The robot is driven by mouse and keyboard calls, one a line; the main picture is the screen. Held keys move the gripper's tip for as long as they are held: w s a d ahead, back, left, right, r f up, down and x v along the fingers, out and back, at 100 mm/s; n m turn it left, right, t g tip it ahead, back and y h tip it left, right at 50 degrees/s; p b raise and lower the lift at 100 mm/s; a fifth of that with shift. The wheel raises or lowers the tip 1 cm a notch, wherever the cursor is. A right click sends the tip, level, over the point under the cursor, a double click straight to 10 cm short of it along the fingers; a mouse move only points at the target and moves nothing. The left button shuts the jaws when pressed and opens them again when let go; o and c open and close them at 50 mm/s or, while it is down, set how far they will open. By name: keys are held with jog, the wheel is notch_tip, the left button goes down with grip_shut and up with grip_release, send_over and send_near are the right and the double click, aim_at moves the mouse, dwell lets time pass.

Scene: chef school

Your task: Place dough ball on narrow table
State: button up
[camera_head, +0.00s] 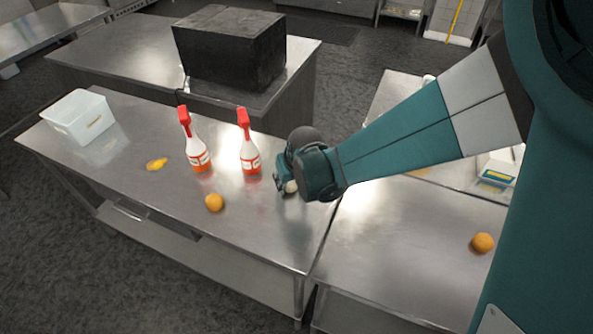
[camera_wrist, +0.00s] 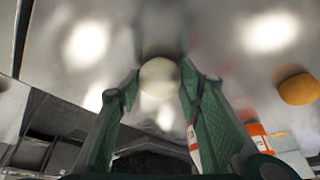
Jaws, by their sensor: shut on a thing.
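A pale, round dough ball (camera_wrist: 159,78) sits between the two green fingers of my gripper (camera_wrist: 160,92) in the wrist view. In the head view my gripper (camera_head: 284,184) is over the right end of a long steel table (camera_head: 255,225), and a bit of the dough ball (camera_head: 290,187) shows at its fingers. My gripper is shut on the ball. A faint reflection lies on the steel below; whether the ball touches the top is hard to tell. A second steel table (camera_head: 385,240) adjoins on the right. The frames do not label which one is the narrow table.
Two red-topped spray bottles (camera_head: 198,145) (camera_head: 249,148) stand just left of my gripper. An orange (camera_head: 214,202), a yellow item (camera_head: 157,164) and a white bin (camera_head: 79,117) are farther left. Another orange (camera_head: 482,243) is on the right table. A black box (camera_head: 230,50) stands behind.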

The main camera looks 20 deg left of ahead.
jog(key=shift+f, duration=0.15)
jog(key=o, duration=0.9)
jog(key=shift+r, duration=0.2)
jog(key=shift+p+v, duration=0.5)
jog(key=shift+v, duration=5.45)
jog(key=shift+d, duration=0.1)
